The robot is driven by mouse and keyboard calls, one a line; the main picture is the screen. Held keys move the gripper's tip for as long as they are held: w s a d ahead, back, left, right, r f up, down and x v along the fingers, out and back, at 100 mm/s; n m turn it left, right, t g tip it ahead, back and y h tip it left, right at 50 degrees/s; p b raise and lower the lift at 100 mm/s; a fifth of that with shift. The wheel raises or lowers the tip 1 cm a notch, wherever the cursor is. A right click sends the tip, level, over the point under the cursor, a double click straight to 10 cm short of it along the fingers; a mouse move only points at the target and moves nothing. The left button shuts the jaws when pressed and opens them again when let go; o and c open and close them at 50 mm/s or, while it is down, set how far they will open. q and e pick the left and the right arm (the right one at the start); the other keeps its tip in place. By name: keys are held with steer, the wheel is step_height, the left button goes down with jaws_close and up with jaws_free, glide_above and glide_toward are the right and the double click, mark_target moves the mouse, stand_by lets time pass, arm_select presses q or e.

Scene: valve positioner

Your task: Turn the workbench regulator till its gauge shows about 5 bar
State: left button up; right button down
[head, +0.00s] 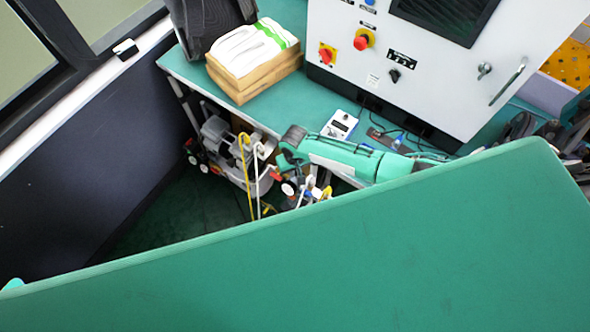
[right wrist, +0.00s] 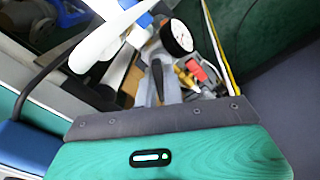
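A round white gauge (right wrist: 178,36) with a dark rim shows near the top of the right wrist view, partly among grey and white parts. Its needle and marks are too small to read. In the head view a small white, dark-edged dial (head: 289,188) shows low between the hoses and the bench. The regulator's knob cannot be made out clearly. My right gripper (head: 312,190) is down by the small fittings there, and its fingers are hard to separate from them. I cannot tell whether it is open or touching anything. My left gripper does not show.
A yellow hose (head: 244,165) hangs beside the fittings. A dark wall stands left.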

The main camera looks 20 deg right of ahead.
steer(key=shift+r+m+p, duration=0.15)
steer(key=shift+m+p, duration=0.25)
steer(key=shift+p, duration=0.15)
steer(key=c, duration=1.5)
jaws_free()
step_height(320, 180, up, 14)
steer(key=shift+f+b, duration=0.25)
steer(key=shift+b, duration=0.9)
steer(key=shift+s+f, duration=0.1)
